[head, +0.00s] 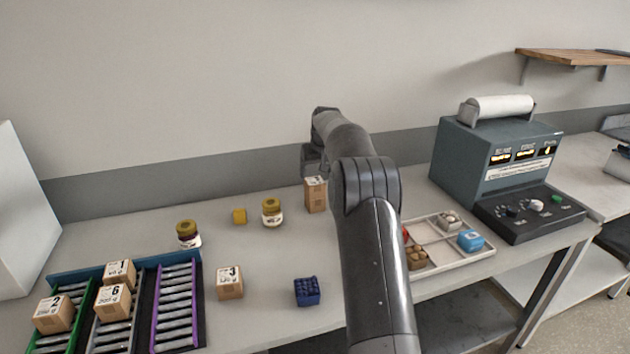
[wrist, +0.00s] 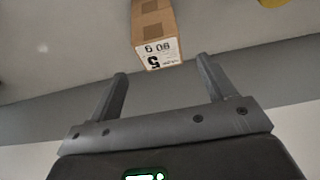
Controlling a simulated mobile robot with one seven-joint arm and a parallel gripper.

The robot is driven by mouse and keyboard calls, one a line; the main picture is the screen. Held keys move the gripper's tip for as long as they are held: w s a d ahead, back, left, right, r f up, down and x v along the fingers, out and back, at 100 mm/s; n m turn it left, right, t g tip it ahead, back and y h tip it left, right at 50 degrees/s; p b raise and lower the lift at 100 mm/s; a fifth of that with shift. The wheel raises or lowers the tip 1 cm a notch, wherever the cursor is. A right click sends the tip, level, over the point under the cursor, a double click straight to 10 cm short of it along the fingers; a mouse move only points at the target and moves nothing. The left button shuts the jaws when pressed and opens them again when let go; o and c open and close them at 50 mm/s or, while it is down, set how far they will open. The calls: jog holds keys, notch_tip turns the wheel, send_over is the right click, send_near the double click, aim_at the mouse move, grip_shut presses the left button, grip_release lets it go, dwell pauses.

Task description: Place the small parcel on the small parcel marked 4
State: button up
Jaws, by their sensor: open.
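Small cardboard parcels stand at the left of the table in the head view, marked 1 (head: 119,275), 2 (head: 53,314) and 6 (head: 113,302) on the roller rack. A parcel marked 3 (head: 230,284) stands on the bare table. A taller parcel (head: 315,197) stands at the back; in the wrist view a parcel (wrist: 155,25) with a label that seems to read 5 lies just beyond my fingers. I can read no 4 on any parcel. My gripper (wrist: 162,70) is open and empty; in the head view it (head: 314,160) is partly hidden by my arm.
The roller rack (head: 203,308) has green, grey and purple lanes. A divided tray (head: 452,262) and a grey machine (head: 480,160) are at right.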

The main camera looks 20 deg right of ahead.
jog(key=s+a+r, duration=0.4)
jog(key=s+r, duration=0.1)
jog(key=s, duration=0.3)
jog(key=s+a+r, duration=0.3)
jog(key=s+r, duration=0.3)
jog(key=s, duration=0.3)
jog(key=s+a+r, duration=0.4)
jog(key=s+r, duration=0.1)
jog(key=s, duration=0.3)
jog(key=s+a+f, duration=0.1)
jog(key=s+f, duration=0.2)
jog(key=s, duration=0.7)
jog(key=s+a+f, duration=0.2)
jog(key=s+f, duration=0.1)
jog(key=s, duration=0.6)
jog(key=s+a+f+t, duration=0.1)
jog(key=s+a+f, duration=0.1)
jog(key=s, duration=0.8)
jog(key=shift+s+f, duration=0.3)
jog(key=shift+f, duration=0.15)
